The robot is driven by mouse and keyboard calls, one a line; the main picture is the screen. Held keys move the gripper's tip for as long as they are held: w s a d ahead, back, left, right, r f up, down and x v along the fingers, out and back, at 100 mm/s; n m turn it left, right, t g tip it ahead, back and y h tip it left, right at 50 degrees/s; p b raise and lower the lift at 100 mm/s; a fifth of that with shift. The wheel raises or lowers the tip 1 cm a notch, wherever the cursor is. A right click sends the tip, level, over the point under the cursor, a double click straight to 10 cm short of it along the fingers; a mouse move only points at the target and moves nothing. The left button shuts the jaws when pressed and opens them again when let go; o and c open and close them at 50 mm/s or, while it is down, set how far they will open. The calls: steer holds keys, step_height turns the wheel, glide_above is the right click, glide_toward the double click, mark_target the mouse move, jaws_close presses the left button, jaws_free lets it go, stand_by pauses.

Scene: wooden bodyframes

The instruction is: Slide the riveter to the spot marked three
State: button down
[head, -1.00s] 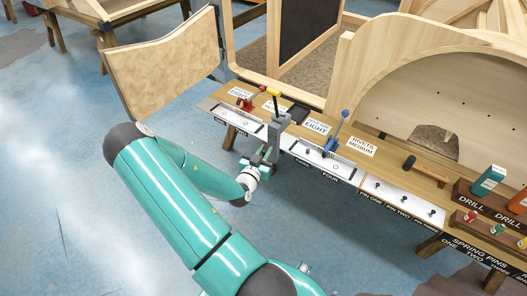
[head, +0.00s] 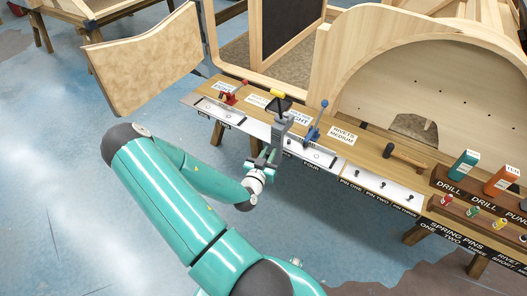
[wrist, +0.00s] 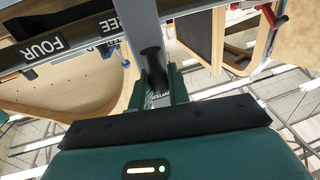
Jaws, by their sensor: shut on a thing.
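The riveter (head: 281,128) is a grey upright tool with a black and yellow handle at the front edge of the wooden bench. It stands between a red-handled tool (head: 232,93) and a blue-handled tool (head: 314,130). My gripper (head: 264,163) is shut on its lower front part. In the wrist view the grey post (wrist: 145,30) rises between my fingers (wrist: 155,88), with a dark round part at the grip. The label for three (wrist: 107,24) is partly hidden by the post there. The FOUR label (wrist: 45,50) is beside it.
The bench (head: 370,158) carries white plates, printed cards, a hammer (head: 402,152), and green and orange boxes (head: 502,180) at the right. A large wooden arched frame (head: 350,60) stands behind. Blue floor is open in front of the bench.

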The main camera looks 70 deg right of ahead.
steer(key=shift+s+a, duration=0.2)
steer(key=shift+s, duration=0.9)
steer(key=c, duration=1.4)
jaws_free()
steer(key=shift+a, duration=0.15)
